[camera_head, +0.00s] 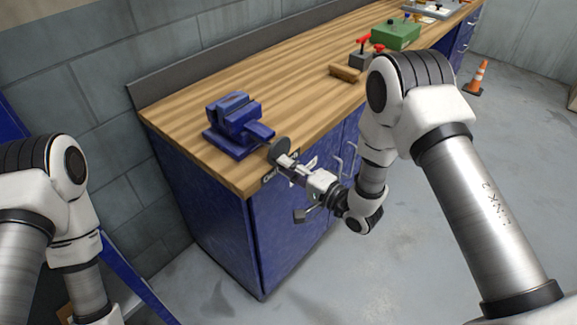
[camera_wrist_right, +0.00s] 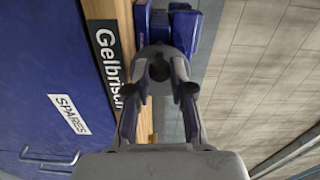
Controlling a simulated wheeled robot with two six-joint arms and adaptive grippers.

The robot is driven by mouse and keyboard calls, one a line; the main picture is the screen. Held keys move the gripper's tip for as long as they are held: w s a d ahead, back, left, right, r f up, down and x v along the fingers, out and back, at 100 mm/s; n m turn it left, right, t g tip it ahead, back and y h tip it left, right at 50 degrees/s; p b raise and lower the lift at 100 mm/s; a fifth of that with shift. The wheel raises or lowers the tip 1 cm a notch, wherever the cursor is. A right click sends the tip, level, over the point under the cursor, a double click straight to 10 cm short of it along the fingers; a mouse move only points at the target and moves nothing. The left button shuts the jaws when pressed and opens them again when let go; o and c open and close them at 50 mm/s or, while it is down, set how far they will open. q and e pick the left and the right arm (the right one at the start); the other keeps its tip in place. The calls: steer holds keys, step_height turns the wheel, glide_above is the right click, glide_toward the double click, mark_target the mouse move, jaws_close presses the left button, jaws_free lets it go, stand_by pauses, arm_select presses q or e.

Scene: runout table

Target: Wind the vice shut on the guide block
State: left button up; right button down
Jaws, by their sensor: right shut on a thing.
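The blue vice (camera_head: 232,122) stands on the near left end of the wooden workbench. Its dark grey round handwheel (camera_head: 279,150) faces out over the front edge. My right gripper (camera_head: 287,163) is at the handwheel, shut on it. In the right wrist view the fingers (camera_wrist_right: 160,92) reach either side of the grey handwheel (camera_wrist_right: 160,56), with the blue vice (camera_wrist_right: 184,27) behind. I cannot make out a guide block between the jaws from this angle. My left arm shows at the left, but its gripper is outside the picture.
The wooden bench top (camera_head: 290,85) is clear right of the vice. A wooden piece (camera_head: 345,73), a red-handled clamp (camera_head: 361,56) and a green box (camera_head: 395,35) lie farther back. Blue cabinets (camera_head: 285,230) with handles are below the front edge. An orange cone (camera_head: 480,78) stands on the floor.

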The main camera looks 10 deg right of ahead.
steer(key=shift+r+m+p, duration=0.55)
steer(key=shift+m+p, duration=0.1)
steer(key=shift+m, duration=0.55)
steer(key=shift+w+f, duration=0.1)
steer(key=shift+f, duration=0.05)
steer(key=shift+m, duration=0.3)
